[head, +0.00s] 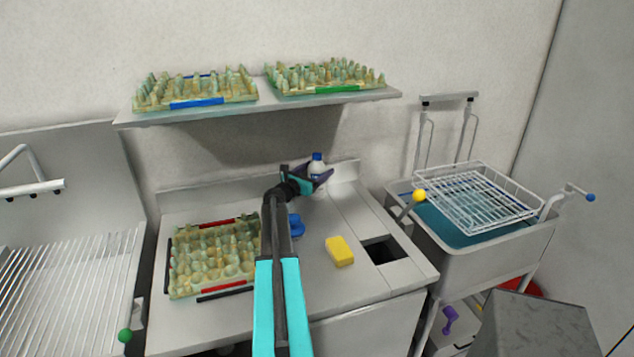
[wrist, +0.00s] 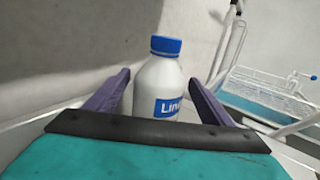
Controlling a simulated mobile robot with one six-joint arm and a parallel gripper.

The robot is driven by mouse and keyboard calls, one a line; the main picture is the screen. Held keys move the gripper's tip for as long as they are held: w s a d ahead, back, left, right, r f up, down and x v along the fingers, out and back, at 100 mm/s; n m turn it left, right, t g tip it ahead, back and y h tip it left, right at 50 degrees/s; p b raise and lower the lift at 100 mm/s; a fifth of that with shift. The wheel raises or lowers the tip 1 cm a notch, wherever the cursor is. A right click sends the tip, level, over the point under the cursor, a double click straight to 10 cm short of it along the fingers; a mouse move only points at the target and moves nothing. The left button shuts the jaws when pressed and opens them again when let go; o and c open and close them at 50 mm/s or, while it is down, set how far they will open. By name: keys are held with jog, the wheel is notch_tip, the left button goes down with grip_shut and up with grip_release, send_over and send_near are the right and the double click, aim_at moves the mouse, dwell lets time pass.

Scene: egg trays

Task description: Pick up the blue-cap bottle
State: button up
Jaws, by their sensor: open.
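The blue-cap bottle (head: 317,166) is white and stands upright at the back of the counter, near the wall, in the head view. In the wrist view the bottle (wrist: 157,85) has a blue cap and a blue label, and stands between the two purple fingers. My gripper (head: 309,179) is open around the bottle's sides, with gaps visible on both sides in the wrist view (wrist: 162,95). The bottle's lower part is hidden behind the gripper.
An egg tray (head: 211,293) with red edges lies on the counter (head: 325,294) at left. A blue object (head: 296,226) and a yellow sponge (head: 340,251) lie nearer. A shelf (head: 262,107) with two egg trays hangs above. A sink with a wire basket (head: 482,197) stands at right.

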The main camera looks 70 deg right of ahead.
jog(key=c, duration=1.5)
jog(key=shift+r, duration=0.15)
jog(key=shift+r+b, duration=0.65)
jog(key=shift+r, duration=0.5)
jog(key=a+b, duration=0.1)
jog(key=a, duration=0.4)
jog(key=a+r+b, duration=0.1)
jog(key=a+b, duration=0.1)
jog(key=a, duration=0.3)
jog(key=a+r+b, duration=0.1)
jog(key=a, duration=0.5)
jog(key=shift+s+r, duration=0.15)
jog(key=shift+r, duration=0.1)
